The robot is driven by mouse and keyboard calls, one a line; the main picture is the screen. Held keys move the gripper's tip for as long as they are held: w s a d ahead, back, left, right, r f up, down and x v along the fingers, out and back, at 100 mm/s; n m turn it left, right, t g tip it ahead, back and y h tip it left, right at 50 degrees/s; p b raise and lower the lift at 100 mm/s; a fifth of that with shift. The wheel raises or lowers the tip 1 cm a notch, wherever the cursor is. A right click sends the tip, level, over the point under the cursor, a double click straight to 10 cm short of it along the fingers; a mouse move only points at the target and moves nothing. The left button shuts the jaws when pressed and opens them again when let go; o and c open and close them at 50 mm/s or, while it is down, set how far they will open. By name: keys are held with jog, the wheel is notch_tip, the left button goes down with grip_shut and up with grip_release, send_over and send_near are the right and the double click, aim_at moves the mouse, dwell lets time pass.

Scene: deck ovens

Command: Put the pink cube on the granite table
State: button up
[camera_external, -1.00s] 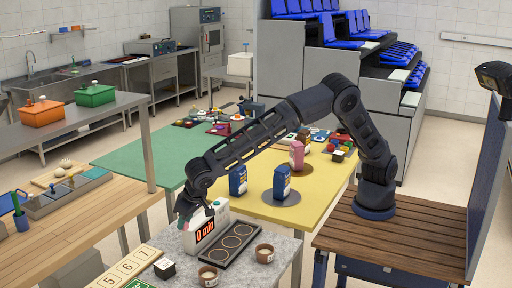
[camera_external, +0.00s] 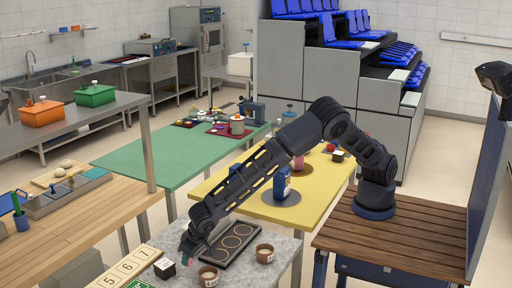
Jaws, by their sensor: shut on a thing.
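The granite table (camera_external: 283,246) is the grey speckled surface at the bottom centre. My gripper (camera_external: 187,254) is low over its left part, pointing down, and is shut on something. A small pinkish patch shows at the fingertips, which fits the pink cube, but the cube's outline is mostly hidden by the fingers. I cannot tell whether it touches the tabletop.
A dark tray with ring marks (camera_external: 236,243) lies just right of my gripper. Two brown cups (camera_external: 264,254) and a small dark box with a white top (camera_external: 164,268) stand nearby. A blue package (camera_external: 282,184) stands on the yellow table (camera_external: 315,208).

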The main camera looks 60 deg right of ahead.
aim_at(191, 260)
jog(key=shift+f, duration=1.35)
jog(key=shift+f, duration=0.2)
jog(key=o, duration=1)
jog(key=shift+c, duration=0.2)
jog(key=shift+r, duration=0.1)
jog(key=v, duration=1.2)
jog(key=shift+w+r, duration=0.1)
jog(key=shift+r, duration=0.05)
